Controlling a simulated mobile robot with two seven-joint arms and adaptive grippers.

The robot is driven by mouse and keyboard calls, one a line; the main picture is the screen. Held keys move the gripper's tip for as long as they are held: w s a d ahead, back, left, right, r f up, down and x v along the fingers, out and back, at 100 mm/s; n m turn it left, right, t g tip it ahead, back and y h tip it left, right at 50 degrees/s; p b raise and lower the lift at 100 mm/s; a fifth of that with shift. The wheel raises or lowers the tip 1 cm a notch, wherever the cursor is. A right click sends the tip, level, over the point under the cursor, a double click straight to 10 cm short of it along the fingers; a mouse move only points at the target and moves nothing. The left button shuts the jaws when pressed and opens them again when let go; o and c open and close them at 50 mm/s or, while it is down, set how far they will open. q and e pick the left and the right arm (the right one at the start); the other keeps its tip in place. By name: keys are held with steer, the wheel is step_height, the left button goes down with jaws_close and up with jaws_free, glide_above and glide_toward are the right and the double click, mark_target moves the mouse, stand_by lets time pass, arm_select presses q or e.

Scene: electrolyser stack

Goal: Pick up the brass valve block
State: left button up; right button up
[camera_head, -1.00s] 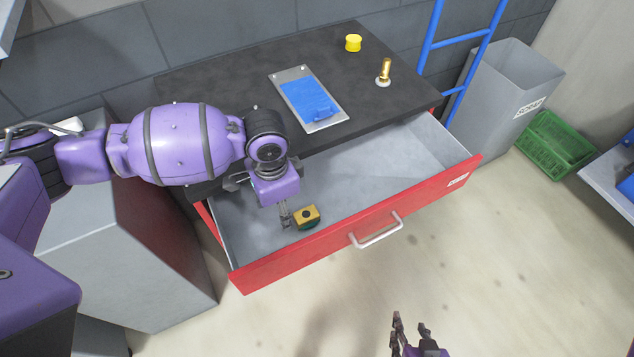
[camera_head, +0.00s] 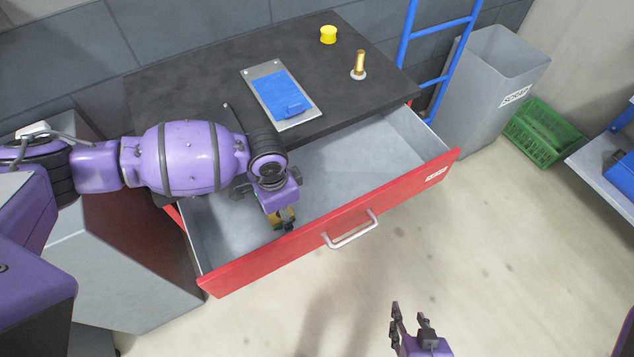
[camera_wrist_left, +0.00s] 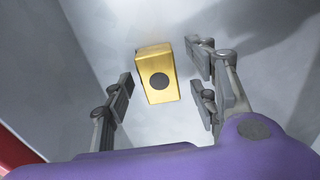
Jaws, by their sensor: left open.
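The brass valve block (camera_wrist_left: 157,72) is a small gold box with a dark round spot on the face toward the wrist camera. It lies inside the open red drawer (camera_head: 335,225). In the head view the brass block (camera_head: 276,214) is mostly hidden by my left gripper (camera_head: 285,222). In the left wrist view my left gripper (camera_wrist_left: 163,82) is open, its fingers on either side of the block, with gaps on both sides. My right gripper (camera_head: 411,325) is open and empty over the floor, in front of the drawer.
The dark worktop (camera_head: 200,75) above the drawer holds a blue and grey plate (camera_head: 280,97), a yellow cap (camera_head: 328,35) and a brass fitting (camera_head: 359,64). A grey scrap bin (camera_head: 495,85) and green crate (camera_head: 544,138) stand right. The drawer's right side is empty.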

arm_select(q)
steer(key=shift+s+f, duration=0.1)
steer(key=shift+f, duration=0.35)
steer(key=shift+c, duration=0.5)
jaws_close()
steer(key=shift+r, duration=0.1)
